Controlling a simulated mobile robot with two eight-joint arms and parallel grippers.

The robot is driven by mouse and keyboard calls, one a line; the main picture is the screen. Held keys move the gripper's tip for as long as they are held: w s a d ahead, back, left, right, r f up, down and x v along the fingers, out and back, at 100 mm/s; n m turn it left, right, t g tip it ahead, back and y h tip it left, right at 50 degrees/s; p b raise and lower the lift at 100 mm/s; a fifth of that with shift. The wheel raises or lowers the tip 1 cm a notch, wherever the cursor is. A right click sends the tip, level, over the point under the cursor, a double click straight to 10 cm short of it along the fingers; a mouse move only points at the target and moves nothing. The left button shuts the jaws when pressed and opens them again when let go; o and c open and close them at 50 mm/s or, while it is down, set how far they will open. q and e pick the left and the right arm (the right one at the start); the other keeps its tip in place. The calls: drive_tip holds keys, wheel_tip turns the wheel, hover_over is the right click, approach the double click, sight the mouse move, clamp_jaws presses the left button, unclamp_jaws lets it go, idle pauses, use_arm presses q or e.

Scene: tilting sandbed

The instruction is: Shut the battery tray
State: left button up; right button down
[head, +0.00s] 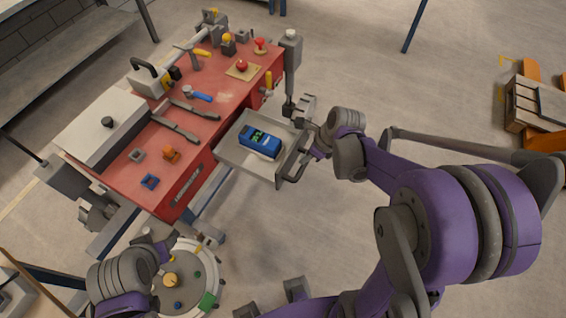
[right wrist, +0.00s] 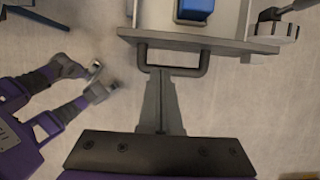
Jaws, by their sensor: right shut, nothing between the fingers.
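The battery tray (head: 231,157) is a grey open drawer pulled out from the right side of the red workbench. A blue battery pack (head: 260,141) with a green display lies in it. The tray has a dark bar handle (head: 297,168) on its outer front. My right gripper (head: 311,153) is shut and empty at this handle. In the right wrist view its closed fingers (right wrist: 160,85) reach the handle (right wrist: 172,72); I cannot tell whether they touch it. My left gripper (head: 160,246) is at the lower left, away from the tray, its fingers unclear.
The red workbench (head: 225,97) carries several tools and small blocks, and a grey box (head: 108,122) with a knob. A vise-like fixture (head: 301,106) stands beside the tray. A round table (head: 213,277) with small items is at lower left.

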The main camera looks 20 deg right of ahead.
use_arm(q)
drive_tip(key=shift+s+f+b, duration=0.3)
drive_tip(key=shift+f+b, duration=0.2)
drive_tip(key=shift+f, duration=0.2)
use_arm(e)
drive_tip(key=x, duration=0.9)
drive_tip(key=shift+f, duration=0.4)
drive_tip(key=shift+a, duration=0.15)
drive_tip(key=w+a, duration=0.5)
drive_tip(key=w, duration=0.1)
drive_tip(key=w+a+b, duration=0.1)
drive_tip(key=w+a, duration=0.4)
drive_tip(key=w+a+b, duration=0.1)
drive_tip(key=w+a, duration=0.4)
drive_tip(key=w, duration=0.1)
drive_tip(key=shift+w, duration=0.3)
use_arm(q)
drive_tip(key=f, duration=0.1)
drive_tip(key=s+f, duration=0.1)
drive_tip(key=f, duration=0.1)
drive_tip(key=shift+f+b, duration=0.2)
drive_tip(key=shift+b, duration=0.1)
use_arm(e)
drive_tip(key=shift+w+a, duration=0.45)
drive_tip(key=shift+w, duration=0.1)
use_arm(q)
drive_tip(key=shift+s, duration=0.1)
use_arm(e)
drive_tip(key=shift+w+r, duration=0.1)
